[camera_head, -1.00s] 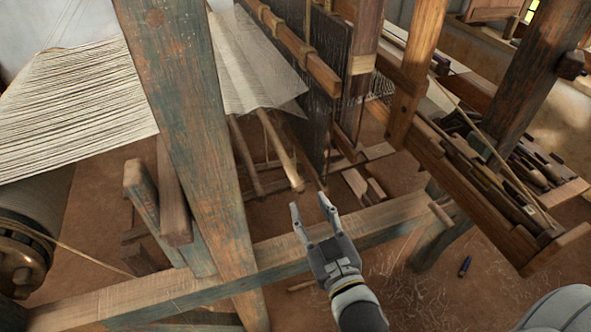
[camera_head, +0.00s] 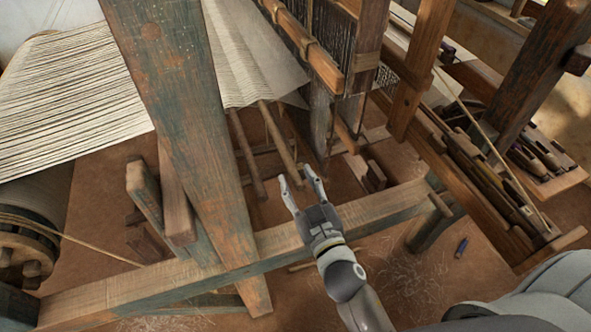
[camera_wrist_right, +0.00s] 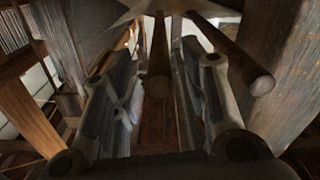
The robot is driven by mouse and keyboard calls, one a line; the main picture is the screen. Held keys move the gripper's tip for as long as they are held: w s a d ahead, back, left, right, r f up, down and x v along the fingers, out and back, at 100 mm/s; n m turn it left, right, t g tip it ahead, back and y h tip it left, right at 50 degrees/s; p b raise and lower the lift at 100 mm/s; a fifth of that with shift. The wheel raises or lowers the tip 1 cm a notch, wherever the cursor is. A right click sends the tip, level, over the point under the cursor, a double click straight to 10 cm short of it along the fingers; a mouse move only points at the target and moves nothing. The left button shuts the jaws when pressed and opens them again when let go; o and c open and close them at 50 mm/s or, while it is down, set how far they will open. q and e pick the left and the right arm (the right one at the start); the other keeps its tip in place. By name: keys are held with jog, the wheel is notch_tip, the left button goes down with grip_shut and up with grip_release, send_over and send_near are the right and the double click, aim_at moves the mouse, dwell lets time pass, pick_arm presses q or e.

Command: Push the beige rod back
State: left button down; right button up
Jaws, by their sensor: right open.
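The beige rod (camera_head: 277,136) slants down toward me from under the white warp threads in the head view. Its near end lies at the fingertips of my right gripper (camera_head: 295,178), which is open. In the right wrist view, the round end of the beige rod (camera_wrist_right: 158,84) shows between the two spread fingers of my right gripper (camera_wrist_right: 157,75). I cannot tell whether either finger touches it. A second, darker rod (camera_head: 246,156) runs beside it on the left in the head view. My left gripper is not in view.
A thick worn post (camera_head: 180,120) stands left of my right gripper. A long wooden beam (camera_head: 345,218) crosses under my right arm. Hanging loom frames (camera_head: 320,110) stand just beyond the rod. A tray of tools (camera_head: 470,175) is at right.

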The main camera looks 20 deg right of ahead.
jog(key=shift+w, duration=1.3)
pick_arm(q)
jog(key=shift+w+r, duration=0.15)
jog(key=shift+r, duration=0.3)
pick_arm(e)
grip_shut()
jog(key=shift+a, duration=0.1)
